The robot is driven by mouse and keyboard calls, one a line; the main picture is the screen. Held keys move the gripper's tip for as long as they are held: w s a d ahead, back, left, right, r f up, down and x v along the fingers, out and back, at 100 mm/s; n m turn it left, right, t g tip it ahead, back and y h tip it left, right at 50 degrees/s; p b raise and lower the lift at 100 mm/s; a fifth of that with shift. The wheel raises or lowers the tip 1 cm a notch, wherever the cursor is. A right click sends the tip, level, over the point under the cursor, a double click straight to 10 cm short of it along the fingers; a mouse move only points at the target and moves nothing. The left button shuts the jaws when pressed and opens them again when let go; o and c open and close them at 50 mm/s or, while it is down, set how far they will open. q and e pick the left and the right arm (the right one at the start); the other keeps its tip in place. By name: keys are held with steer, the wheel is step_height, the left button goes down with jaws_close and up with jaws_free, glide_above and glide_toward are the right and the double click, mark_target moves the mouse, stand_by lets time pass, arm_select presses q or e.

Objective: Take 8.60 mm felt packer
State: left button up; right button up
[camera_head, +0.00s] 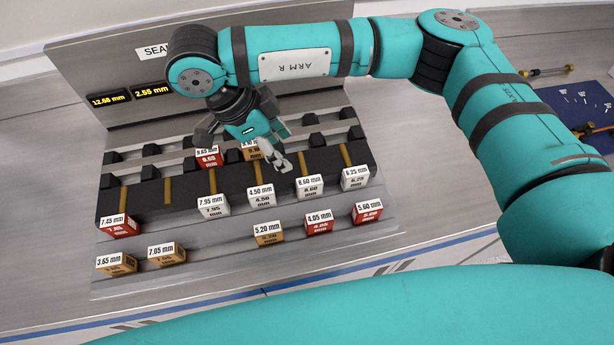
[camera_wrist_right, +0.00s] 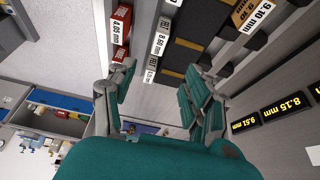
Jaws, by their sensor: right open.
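The 8.60 mm felt packer (camera_head: 309,188) is a small white block with a label on top. It sits in the middle row of the sloped grey rack, between the 4.50 mm and 6.25 mm white blocks. In the right wrist view the packer (camera_wrist_right: 159,45) shows ahead, beyond the fingertips. My right gripper (camera_head: 279,163) is open and empty, above the rack and a little up and left of the packer. In the right wrist view the gripper (camera_wrist_right: 160,78) has its fingers spread apart. My left gripper is not in view.
Neighbouring white blocks are the 4.50 mm (camera_head: 261,198) and 6.25 mm (camera_head: 355,180). A red 4.05 mm block (camera_head: 319,224) and a red 5.60 mm block (camera_head: 367,213) stand in the front row. Two blocks, one red (camera_head: 209,159), stand behind. Dark number displays (camera_head: 109,99) are on the back panel.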

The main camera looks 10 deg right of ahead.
mark_target(311, 181)
steer(key=p+x, duration=0.3)
steer(key=x, duration=0.6)
steer(key=shift+d+f, duration=0.2)
steer(key=shift+f, duration=0.1)
steer(key=shift+s+f, duration=0.1)
steer(key=shift+f, duration=0.1)
steer(key=shift+s+d+p, duration=0.1)
steer(key=shift+d+p, duration=0.05)
steer(key=shift+p, duration=0.25)
steer(key=p+x, duration=0.3)
steer(key=x, duration=0.1)
steer(key=shift+d+f, duration=0.2)
steer(key=shift+f, duration=0.35)
jaws_close()
steer(key=shift+r, duration=0.15)
